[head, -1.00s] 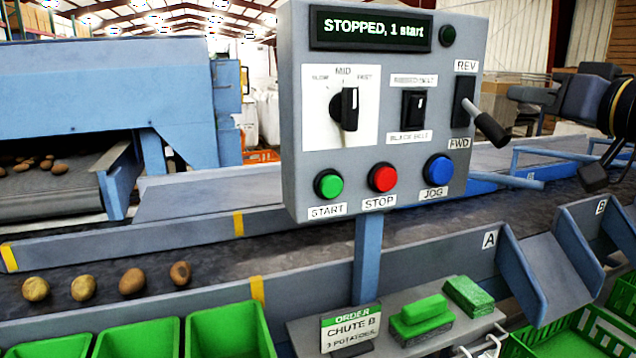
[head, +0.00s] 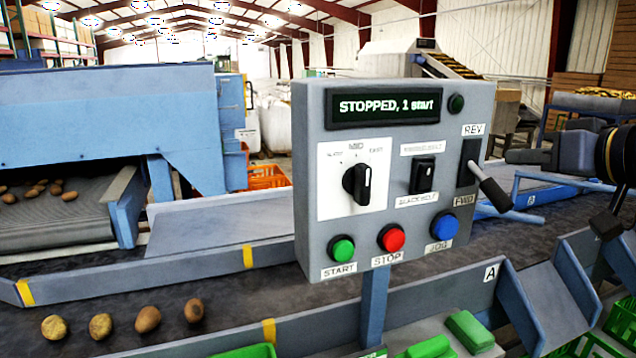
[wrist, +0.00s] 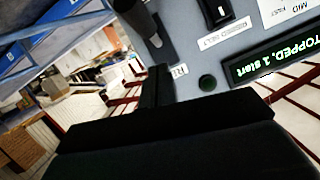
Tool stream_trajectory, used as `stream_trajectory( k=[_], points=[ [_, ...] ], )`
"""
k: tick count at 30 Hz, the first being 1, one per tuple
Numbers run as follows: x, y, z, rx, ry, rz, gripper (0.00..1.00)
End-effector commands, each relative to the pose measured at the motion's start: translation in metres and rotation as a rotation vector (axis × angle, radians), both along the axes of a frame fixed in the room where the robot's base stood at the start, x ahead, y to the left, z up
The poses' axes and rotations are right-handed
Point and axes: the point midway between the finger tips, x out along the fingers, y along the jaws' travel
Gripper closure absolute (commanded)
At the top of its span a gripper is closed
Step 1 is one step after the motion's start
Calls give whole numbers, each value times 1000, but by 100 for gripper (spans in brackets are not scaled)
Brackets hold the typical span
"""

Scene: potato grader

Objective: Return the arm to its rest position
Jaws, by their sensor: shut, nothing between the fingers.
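My gripper (head: 518,157) is at the right edge of the head view, beside the control panel and just above the end of the lever. Its fingers are shut and empty, pointing left. In the wrist view the dark gripper (wrist: 157,92) fills the lower middle, with the panel behind it. The grey control panel (head: 310,200) stands on a blue post. Its display (head: 385,107) reads "STOPPED, 1 start". The black-handled REV/FWD lever (head: 490,186) sticks out at the panel's right side. I cannot tell the exact gap between gripper and lever.
Several potatoes (head: 148,319) lie on the dark belt (head: 225,290) at left. Green START (head: 341,248), red STOP (head: 391,238) and blue JOG (head: 444,226) buttons line the panel's bottom. Chute A (head: 545,305) is at lower right. Open air lies above the panel.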

Motion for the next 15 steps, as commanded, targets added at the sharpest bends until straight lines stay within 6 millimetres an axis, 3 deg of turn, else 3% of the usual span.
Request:
stream_trajectory(
  k=[15],
  points=[
    [6,3,21,-53,146,1,100]
  ],
)
